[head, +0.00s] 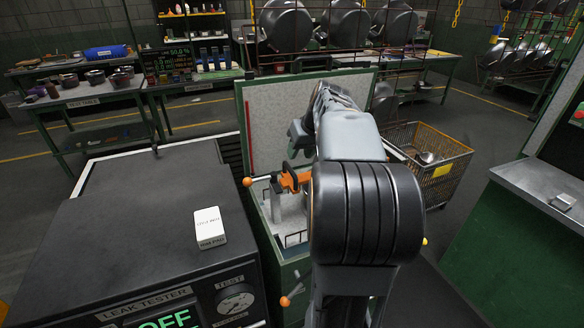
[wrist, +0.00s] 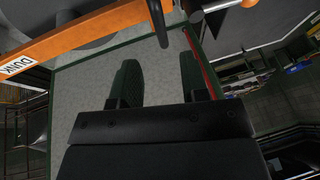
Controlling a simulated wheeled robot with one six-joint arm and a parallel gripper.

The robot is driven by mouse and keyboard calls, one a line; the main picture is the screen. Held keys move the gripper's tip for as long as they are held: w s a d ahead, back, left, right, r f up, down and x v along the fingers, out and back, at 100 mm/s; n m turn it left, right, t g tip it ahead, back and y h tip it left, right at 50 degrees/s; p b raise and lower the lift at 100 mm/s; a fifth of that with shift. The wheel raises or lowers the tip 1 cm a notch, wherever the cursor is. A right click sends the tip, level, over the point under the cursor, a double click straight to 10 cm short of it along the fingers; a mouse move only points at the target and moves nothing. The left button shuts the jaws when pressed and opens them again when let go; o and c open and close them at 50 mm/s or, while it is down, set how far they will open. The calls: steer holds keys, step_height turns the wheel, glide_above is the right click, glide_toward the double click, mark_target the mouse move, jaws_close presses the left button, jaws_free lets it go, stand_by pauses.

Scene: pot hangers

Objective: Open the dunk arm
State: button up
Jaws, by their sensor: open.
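The dunk arm (head: 292,180) is an orange bar beside my arm over the open green-framed tank (head: 262,215). An orange ball (head: 247,182) shows at its left. In the wrist view the orange dunk arm (wrist: 95,28) crosses the upper left, with a white "DUNK" label (wrist: 18,65). My gripper (wrist: 158,75) is open, with nothing between its two dark green fingers. The fingers appear apart from the bar. In the head view my gripper (head: 298,137) is partly hidden by my own arm, which also covers the right part of the dunk arm.
The leak tester (head: 135,225) at left reads "OFF" and carries a small white block (head: 209,227). A second orange knob (head: 285,301) is low in front of the tank. A raised grey panel (head: 280,110) stands behind. A wire basket (head: 430,165) is at right.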

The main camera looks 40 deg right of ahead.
mark_target(291, 169)
steer(key=shift+x, duration=3.6)
jaws_close()
